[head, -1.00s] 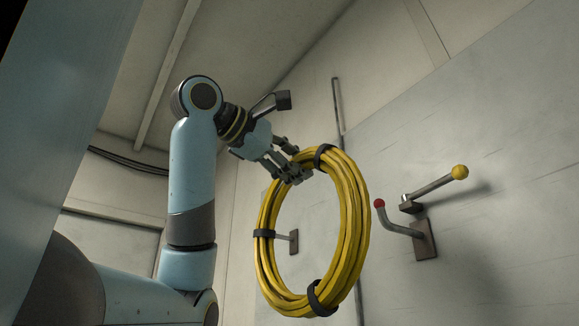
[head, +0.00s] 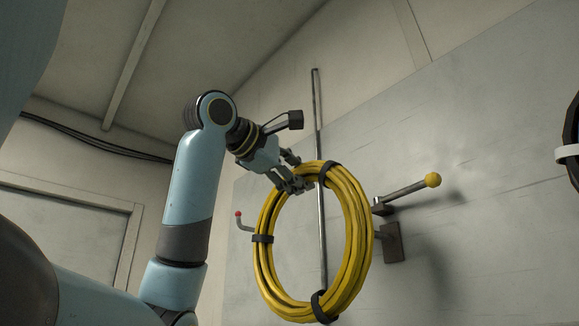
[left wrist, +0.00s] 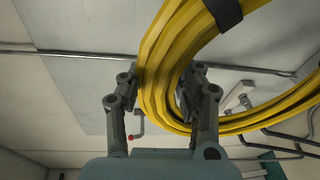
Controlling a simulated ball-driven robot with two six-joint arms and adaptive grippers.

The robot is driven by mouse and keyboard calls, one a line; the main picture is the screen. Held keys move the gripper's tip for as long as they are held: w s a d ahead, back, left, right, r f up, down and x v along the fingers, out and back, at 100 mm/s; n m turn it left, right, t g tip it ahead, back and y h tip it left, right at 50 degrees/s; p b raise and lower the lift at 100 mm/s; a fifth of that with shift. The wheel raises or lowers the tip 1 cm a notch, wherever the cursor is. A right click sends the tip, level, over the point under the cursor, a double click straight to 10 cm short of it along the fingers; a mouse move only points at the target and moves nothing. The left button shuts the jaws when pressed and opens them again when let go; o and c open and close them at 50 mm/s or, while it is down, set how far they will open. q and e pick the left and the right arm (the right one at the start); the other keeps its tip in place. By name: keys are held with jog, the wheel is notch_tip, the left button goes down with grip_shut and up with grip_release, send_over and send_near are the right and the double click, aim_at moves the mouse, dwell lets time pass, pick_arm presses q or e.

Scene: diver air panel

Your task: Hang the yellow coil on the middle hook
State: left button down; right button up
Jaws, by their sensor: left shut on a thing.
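The yellow coil (head: 354,230) is a ring of cable with black straps, hanging upright from my left gripper (head: 299,184) in the head view. My gripper is shut on its upper part; in the left wrist view the fingers (left wrist: 160,92) lie either side of the yellow strands (left wrist: 158,75). A dark wall bracket (head: 393,243) shows just right of the coil. Its stem runs left behind the coil, which hides its tip; I cannot tell whether it enters the ring. My right gripper is out of view.
A straight peg with a yellow ball end (head: 432,180) sticks out above and right of the bracket. A vertical pipe (head: 318,120) runs behind the coil. A dark round object with a white band (head: 567,151) is at the right edge. The wall between is bare.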

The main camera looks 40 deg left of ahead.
pick_arm(q)
jog(key=shift+w+p, duration=2.65)
jog(key=shift+w, duration=2.6)
jog(key=shift+d+f+b, duration=0.2)
jog(key=shift+f+b, duration=0.85)
jog(key=shift+f, duration=0.15)
jog(key=shift+d+f+b, duration=0.2)
jog(key=shift+f+b, duration=0.85)
jog(key=shift+f, duration=0.15)
jog(key=c, duration=0.8)
grip_release()
jog(key=shift+c, duration=0.2)
